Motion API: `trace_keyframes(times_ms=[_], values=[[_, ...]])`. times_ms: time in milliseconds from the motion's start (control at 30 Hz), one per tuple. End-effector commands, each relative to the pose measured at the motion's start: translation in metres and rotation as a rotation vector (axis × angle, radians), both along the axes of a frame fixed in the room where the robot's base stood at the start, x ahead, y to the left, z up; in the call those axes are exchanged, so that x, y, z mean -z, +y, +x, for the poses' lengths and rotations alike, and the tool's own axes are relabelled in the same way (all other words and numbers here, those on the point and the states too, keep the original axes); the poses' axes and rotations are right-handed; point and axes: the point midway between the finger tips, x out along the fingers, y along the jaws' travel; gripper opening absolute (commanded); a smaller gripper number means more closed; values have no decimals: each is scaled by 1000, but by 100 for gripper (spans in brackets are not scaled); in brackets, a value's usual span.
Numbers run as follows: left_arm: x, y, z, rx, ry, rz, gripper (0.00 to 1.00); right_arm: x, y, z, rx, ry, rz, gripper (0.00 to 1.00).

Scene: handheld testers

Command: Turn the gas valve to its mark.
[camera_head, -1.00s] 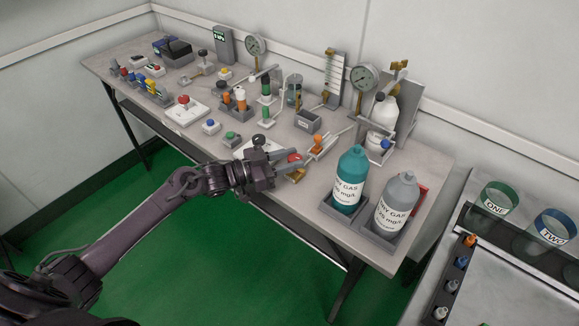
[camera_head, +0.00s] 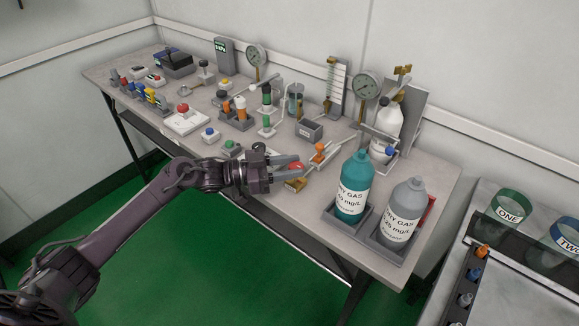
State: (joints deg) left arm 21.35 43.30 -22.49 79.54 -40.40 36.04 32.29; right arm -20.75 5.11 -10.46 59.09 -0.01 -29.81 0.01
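A red round knob (camera_head: 296,167) on a brass body (camera_head: 295,185) sits near the table's front edge; it looks like the gas valve. Its mark is too small to make out. My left gripper (camera_head: 291,165) reaches in from the left. Its two fingers are spread, one on the far side of the knob and one on the near side. The knob shows between the fingertips; whether they touch it I cannot tell. My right gripper is out of view.
A teal bottle (camera_head: 354,188) and a grey bottle (camera_head: 402,212) stand in trays right of the valve. An orange-handled piece (camera_head: 319,152) stands just behind it. A dark knob (camera_head: 258,148) and a green button (camera_head: 231,148) lie left. Gauges (camera_head: 366,87) line the back.

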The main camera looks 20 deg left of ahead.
Motion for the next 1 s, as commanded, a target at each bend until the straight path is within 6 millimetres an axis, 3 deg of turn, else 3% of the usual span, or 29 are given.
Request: trace_keyframes(times_ms=[33,133,467,800,1000], values=[[0,0,0,-1,0,0,43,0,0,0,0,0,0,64],[0,0,0,0,0,0,55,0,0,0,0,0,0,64],[0,4,-2,-1,0,0,55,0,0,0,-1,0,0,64],[2,51,-29,-1,3,3,55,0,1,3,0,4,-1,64],[0,66,-38,0,1,0,55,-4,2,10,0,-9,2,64]])
